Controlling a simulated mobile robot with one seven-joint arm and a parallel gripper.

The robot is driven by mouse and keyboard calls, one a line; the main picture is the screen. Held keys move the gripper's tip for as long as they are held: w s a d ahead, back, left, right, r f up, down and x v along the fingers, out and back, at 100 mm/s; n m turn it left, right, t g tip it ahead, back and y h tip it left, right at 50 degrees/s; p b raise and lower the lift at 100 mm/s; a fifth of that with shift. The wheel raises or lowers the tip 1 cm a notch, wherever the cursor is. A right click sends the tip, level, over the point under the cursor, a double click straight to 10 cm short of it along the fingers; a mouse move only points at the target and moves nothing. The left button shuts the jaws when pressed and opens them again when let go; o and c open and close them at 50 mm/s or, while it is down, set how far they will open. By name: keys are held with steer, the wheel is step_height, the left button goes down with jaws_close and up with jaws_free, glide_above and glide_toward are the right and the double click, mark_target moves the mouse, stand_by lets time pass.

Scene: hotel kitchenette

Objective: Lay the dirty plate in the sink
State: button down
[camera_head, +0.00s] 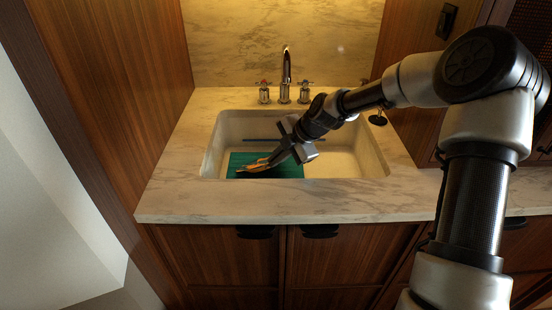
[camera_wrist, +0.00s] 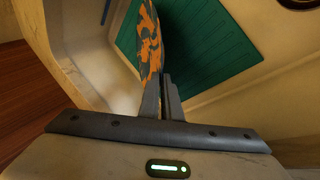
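The dirty plate (camera_head: 252,168), with orange and grey patches, is inside the sink (camera_head: 345,165) over the teal mat (camera_head: 290,171). In the wrist view, the plate (camera_wrist: 149,42) appears as a narrow tilted shape, its near edge at my fingers. My gripper (camera_head: 272,160) reaches down into the sink from the right. Its fingers (camera_wrist: 163,85) are close together on the plate's near edge. The teal mat (camera_wrist: 200,45) lies beyond the plate. Whether the plate touches the mat is hard to tell.
The sink is set in a marble counter (camera_head: 185,205). A tap (camera_head: 287,75) with two handles stands behind it. A blue strip (camera_head: 258,140) runs along the back of the basin. The basin's right part is empty. A wooden wall panel (camera_head: 115,90) rises at left.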

steer(key=shift+f, duration=0.15)
steer(key=c, duration=1.9)
jaws_free()
steer(key=p+v, duration=0.2)
steer(key=v, duration=1.5)
steer(key=shift+p, duration=0.35)
steer(key=shift+s, duration=0.1)
